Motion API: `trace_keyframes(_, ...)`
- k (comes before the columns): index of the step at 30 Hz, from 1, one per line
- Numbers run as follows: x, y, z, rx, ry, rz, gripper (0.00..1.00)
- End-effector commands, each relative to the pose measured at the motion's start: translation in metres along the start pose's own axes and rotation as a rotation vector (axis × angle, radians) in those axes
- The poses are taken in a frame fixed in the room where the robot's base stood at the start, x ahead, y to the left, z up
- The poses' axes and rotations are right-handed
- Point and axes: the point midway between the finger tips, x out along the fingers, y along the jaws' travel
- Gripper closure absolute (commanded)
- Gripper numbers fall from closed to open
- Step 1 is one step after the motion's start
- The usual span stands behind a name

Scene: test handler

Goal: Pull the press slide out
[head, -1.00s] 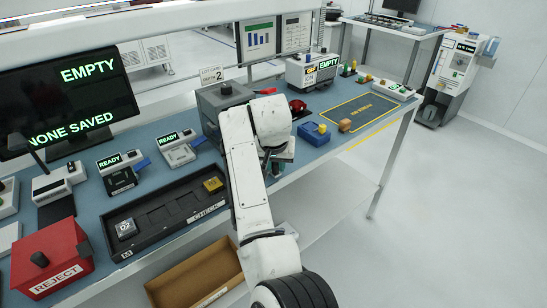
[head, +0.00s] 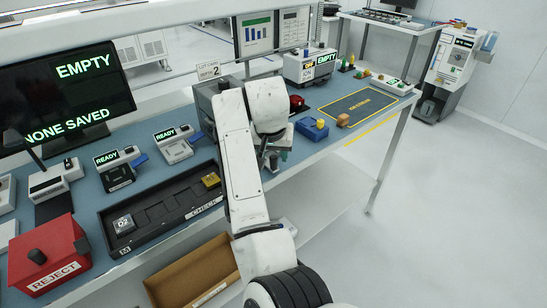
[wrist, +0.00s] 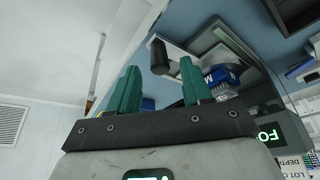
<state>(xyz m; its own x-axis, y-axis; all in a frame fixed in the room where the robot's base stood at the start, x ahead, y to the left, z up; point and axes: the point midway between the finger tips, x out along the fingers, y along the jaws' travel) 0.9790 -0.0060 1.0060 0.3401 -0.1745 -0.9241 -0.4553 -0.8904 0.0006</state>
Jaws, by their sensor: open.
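In the wrist view, my gripper (wrist: 160,80) is open, with its two green fingers apart and nothing visible held between them. A short dark round handle (wrist: 158,56) shows just beyond the gap between the fingertips. It joins a pale plate (wrist: 188,58), which looks like the press slide. A blue and silver part marked M (wrist: 221,77) lies by the right finger, partly hidden. In the head view, a grey box-shaped machine (head: 203,98), perhaps the press, stands behind my arm, which hides much of it. My gripper is mostly hidden there too.
A dark tray (head: 115,252) marked CHECK and a red REJECT box (head: 72,248) are at the left. A blue block (head: 311,129), a tan block (head: 343,120) and an outlined mat (head: 370,101) lie to the right.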

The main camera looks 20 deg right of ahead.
Motion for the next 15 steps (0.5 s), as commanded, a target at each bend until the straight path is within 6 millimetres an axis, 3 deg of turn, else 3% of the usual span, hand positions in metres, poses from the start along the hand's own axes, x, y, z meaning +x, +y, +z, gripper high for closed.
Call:
trace_keyframes(6, -0.043, -0.001, -0.001, -0.001, 0.005, -0.004, 0.51)
trace_keyframes(15, -0.075, 0.000, 0.000, -0.001, 0.002, -0.001, 0.51)
